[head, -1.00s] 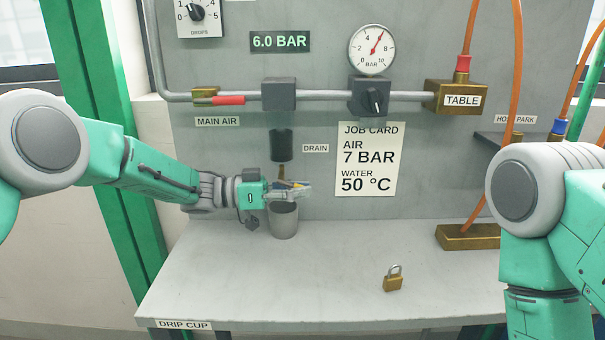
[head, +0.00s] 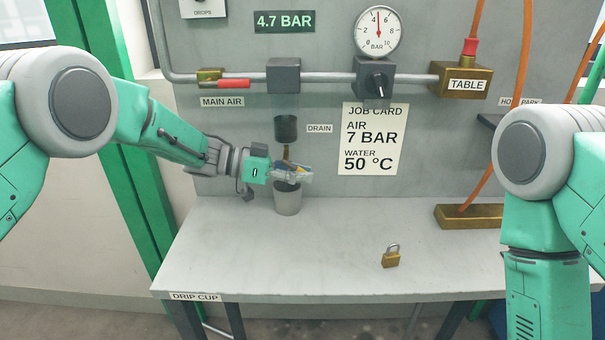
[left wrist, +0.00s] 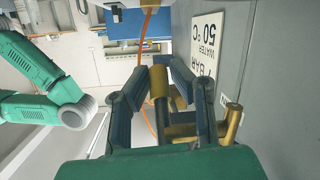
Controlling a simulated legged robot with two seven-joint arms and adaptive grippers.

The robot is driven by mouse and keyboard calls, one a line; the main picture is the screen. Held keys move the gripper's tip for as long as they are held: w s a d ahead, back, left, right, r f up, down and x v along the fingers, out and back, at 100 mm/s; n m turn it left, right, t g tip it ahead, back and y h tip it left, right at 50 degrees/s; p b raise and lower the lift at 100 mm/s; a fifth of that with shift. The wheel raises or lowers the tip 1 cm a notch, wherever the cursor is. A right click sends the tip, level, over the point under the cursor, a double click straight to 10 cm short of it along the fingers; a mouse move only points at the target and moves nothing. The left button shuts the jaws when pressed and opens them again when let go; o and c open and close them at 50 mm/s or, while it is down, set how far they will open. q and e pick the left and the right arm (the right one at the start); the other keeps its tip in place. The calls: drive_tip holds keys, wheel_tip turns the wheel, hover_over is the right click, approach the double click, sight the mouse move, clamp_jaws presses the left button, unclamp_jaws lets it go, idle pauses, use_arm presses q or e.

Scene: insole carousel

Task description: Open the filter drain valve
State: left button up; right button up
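The drain fitting hangs under the air line: a dark bowl (head: 286,129) with a brass stem (head: 287,152) below it, beside the DRAIN label (head: 319,128). My left gripper (head: 300,174) is at the stem's lower end, just above the grey cup (head: 288,203). In the left wrist view, its two dark fingers (left wrist: 159,82) stand close on both sides of an upright brass piece (left wrist: 158,88) and seem shut on it. More brass valve parts (left wrist: 232,118) show to the right. The fingers hide part of the valve in the head view. My right gripper is out of view.
The pressure display (head: 284,21) reads 4.7 BAR, above the red-handled main air valve (head: 233,84). A dial gauge (head: 378,31) and regulator (head: 373,77) are to the right. A brass padlock (head: 391,257) lies on the mostly clear grey bench (head: 300,270).

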use_arm(q)
drive_tip(key=shift+o, duration=1.2)
drive_tip(key=shift+w, duration=0.1)
drive_tip(key=shift+a, duration=0.2)
drive_tip(key=w+v, duration=0.1)
drive_tip(key=v, duration=1)
drive_tip(key=shift+s+a, duration=0.35)
drive_tip(key=shift+s, duration=0.05)
